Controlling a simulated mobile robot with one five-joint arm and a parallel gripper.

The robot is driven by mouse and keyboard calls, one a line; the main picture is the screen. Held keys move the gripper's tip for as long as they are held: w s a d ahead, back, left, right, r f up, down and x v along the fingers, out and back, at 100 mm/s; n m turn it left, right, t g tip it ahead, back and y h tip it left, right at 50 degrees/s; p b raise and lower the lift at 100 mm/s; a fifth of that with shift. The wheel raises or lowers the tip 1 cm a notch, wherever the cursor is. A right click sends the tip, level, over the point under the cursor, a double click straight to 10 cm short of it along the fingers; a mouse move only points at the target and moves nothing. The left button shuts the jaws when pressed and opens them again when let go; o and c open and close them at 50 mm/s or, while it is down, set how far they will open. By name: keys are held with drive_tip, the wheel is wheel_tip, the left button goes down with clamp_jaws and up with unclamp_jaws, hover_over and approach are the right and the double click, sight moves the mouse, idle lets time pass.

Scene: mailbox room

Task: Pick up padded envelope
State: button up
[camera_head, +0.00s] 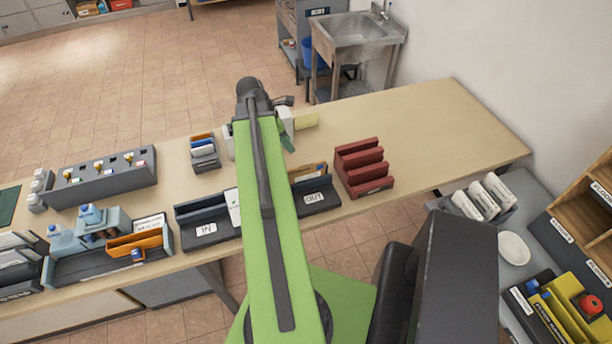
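A small pale-yellow flat item (305,121), which may be the padded envelope, shows on or just above the table beside the end of my arm. I cannot tell whether it is touched or held. My gripper (287,128) is mostly hidden behind my green arm; only small white and dark green parts show, and its fingers cannot be made out. An orange envelope-like item (136,244) is in the dark tray (85,272) at left. Another orange-brown item (308,171) is in the OUT tray (322,199).
The long beige table (430,125) is bare on its right side. A red stepped rack (364,168), an IN tray (206,228), a small card holder (204,153) and a grey box with slots (103,182) stand on it. A sink (355,32) is behind.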

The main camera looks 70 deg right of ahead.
drive_tip(key=b, duration=1.1)
approach(305, 166)
drive_tip(key=a+x, duration=0.1)
drive_tip(key=x, duration=0.4)
drive_tip(key=shift+s+d+f, duration=0.3)
drive_tip(key=shift+s+d, duration=0.05)
drive_tip(key=shift+d, duration=0.15)
drive_tip(key=b+x, duration=0.1)
drive_tip(key=b, duration=0.1)
drive_tip(key=b+x, duration=0.1)
drive_tip(key=x, duration=0.1)
drive_tip(key=b+x, duration=0.2)
drive_tip(key=shift+w+d+f+b, duration=0.15)
drive_tip(key=shift+w+f+b, duration=0.05)
drive_tip(key=shift+f+b, duration=0.1)
drive_tip(key=shift+r, duration=0.2)
drive_tip(key=shift+f, duration=0.2)
clamp_jaws()
